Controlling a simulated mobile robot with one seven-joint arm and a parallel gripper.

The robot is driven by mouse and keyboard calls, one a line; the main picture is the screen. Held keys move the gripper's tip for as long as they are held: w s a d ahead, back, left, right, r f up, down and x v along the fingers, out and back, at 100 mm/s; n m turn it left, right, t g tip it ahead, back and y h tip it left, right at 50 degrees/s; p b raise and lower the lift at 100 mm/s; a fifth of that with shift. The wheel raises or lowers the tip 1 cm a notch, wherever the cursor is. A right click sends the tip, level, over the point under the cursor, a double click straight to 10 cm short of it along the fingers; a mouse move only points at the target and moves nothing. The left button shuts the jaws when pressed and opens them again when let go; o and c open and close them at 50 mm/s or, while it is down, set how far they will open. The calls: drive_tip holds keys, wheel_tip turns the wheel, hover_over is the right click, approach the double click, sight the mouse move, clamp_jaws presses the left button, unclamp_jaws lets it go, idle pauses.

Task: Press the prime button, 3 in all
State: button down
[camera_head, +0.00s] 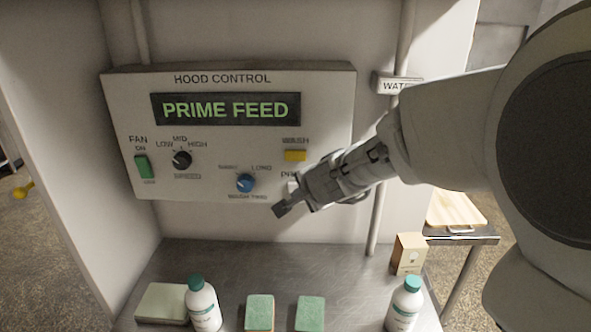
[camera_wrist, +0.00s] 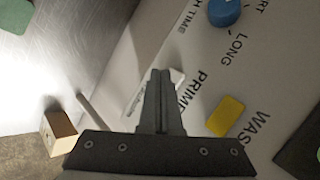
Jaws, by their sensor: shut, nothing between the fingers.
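The hood control panel (camera_head: 220,119) is mounted on the wall, and its display (camera_head: 225,109) reads "PRIME FEED" in green. In the wrist view the prime button (camera_wrist: 178,77) shows beside and behind the fingers, next to the "PRIME" label. My gripper (camera_head: 279,210) is shut and empty, with its tips in front of the panel's lower edge. In the wrist view the shut fingers (camera_wrist: 160,76) overlap the button; I cannot tell whether they touch it.
The yellow wash button (camera_head: 295,155) is just above, and the blue wash time knob (camera_head: 245,183) is to the left. A black speed knob (camera_head: 182,160) and green fan switch (camera_head: 142,167) are farther left. Bottles (camera_head: 204,306) (camera_head: 404,305), sponges (camera_head: 260,313) and a small box (camera_head: 408,254) stand below.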

drive_tip(key=shift+w, duration=0.3)
drive_tip(key=shift+w, duration=0.45)
idle(0.6)
drive_tip(key=shift+s, duration=0.85)
drive_tip(key=shift+s, duration=2.5)
